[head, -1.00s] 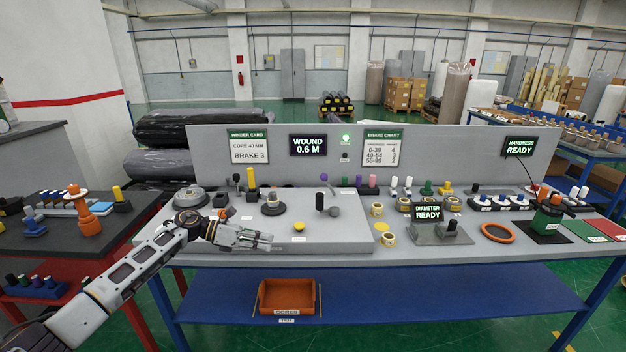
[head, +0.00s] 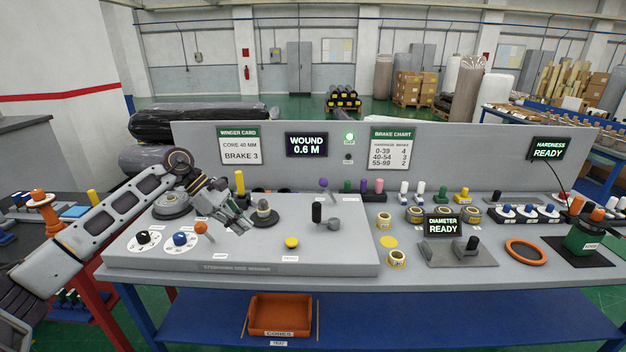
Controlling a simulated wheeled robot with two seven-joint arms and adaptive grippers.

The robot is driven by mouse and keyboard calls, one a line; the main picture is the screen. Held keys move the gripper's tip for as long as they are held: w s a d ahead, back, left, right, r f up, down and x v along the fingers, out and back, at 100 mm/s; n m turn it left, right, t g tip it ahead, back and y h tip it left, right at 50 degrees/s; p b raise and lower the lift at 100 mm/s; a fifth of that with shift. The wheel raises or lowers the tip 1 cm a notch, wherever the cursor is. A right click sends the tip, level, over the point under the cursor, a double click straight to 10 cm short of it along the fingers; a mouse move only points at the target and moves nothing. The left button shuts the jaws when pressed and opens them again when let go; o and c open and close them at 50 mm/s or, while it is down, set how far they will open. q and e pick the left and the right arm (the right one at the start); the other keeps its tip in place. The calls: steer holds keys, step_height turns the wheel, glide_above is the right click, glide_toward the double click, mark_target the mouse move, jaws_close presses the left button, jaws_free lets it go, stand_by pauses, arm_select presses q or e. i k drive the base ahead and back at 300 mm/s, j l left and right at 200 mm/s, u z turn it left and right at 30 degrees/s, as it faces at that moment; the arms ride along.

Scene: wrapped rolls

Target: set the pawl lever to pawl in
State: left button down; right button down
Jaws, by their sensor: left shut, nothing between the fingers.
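Which control is the pawl lever cannot be told, as the small labels are too small to read. On the grey winder panel (head: 340,262) there is a short lever with an orange ball (head: 201,228), a lever with a purple ball (head: 323,184) further back, and a black-handled crank (head: 317,212). My left gripper (head: 244,229) is shut and empty, pointing down and right above the panel, between the orange-ball lever and a grey spindle with a dark base (head: 264,214). My right gripper is not in view.
A black dial knob (head: 143,238) and a blue dial knob (head: 180,239) sit at the panel's front left. A yellow button (head: 291,242) is at the front middle. A yellow upright handle (head: 240,182) stands behind my gripper. The panel's front right is clear.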

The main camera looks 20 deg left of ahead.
mark_target(323, 182)
steer(key=i, duration=1.35)
